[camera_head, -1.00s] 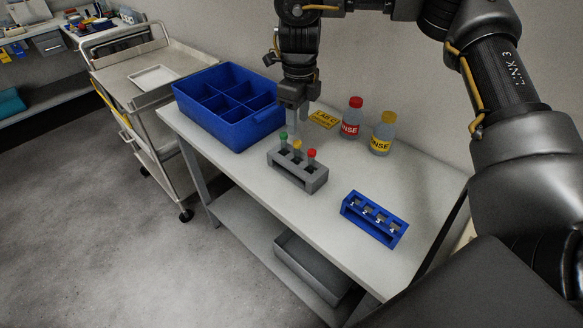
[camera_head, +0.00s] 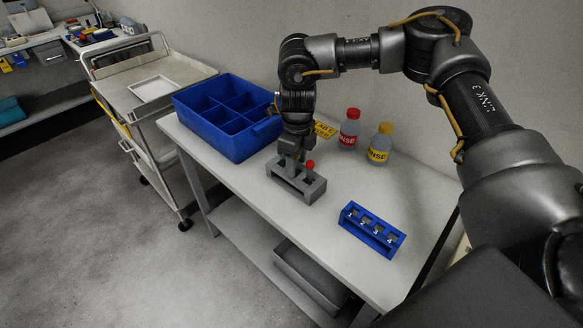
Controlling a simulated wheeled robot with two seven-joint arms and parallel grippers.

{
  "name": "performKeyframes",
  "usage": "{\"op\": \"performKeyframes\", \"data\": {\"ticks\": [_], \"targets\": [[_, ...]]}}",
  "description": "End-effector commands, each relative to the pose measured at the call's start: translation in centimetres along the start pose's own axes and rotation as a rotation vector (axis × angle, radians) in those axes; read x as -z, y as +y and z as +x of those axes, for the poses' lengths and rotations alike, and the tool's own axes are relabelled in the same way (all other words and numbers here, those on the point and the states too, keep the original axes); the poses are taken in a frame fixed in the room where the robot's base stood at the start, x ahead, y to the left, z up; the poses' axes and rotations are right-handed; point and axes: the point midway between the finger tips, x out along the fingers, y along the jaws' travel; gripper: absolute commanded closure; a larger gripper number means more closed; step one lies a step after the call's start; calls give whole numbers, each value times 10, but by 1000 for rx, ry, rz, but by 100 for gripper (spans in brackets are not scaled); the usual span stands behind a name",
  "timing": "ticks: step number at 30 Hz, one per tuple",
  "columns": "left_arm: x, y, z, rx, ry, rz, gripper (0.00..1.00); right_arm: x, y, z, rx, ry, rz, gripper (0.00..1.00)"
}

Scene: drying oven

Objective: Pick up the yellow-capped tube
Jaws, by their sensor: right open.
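The grey tube rack (camera_head: 312,191) stands on the white table. A red-capped tube (camera_head: 310,165) shows in its right-hand slot. My right gripper (camera_head: 291,165) is open and points down at the rack's middle and left slots, just left of the red cap. The yellow-capped tube is hidden behind the gripper, and so is the green-capped tube. I cannot tell whether the fingers are around the yellow-capped tube or touch it. My left gripper is out of view.
A blue divided bin (camera_head: 229,145) stands left of the rack. A blue rack (camera_head: 371,229) stands to the right. A red-capped bottle (camera_head: 349,130) and a yellow-capped bottle (camera_head: 380,144) stand behind, by a yellow label (camera_head: 326,130). A cart (camera_head: 150,65) stands at the left.

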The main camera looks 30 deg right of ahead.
Motion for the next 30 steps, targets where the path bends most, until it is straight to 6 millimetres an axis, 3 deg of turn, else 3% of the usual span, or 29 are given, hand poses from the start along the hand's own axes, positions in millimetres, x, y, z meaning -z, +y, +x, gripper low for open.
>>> {"op": "performKeyframes", "data": {"ticks": [4, 11, 21, 30], "targets": [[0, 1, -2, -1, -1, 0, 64, 0, 0, 11, 1, 0, 1, 55], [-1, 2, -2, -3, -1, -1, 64, 0, 0, 13, 1, -1, 1, 55], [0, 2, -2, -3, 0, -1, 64, 0, 0, 12, 1, -1, 1, 99], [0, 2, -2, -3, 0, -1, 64, 0, 0, 12, 1, -1, 1, 100]]}}
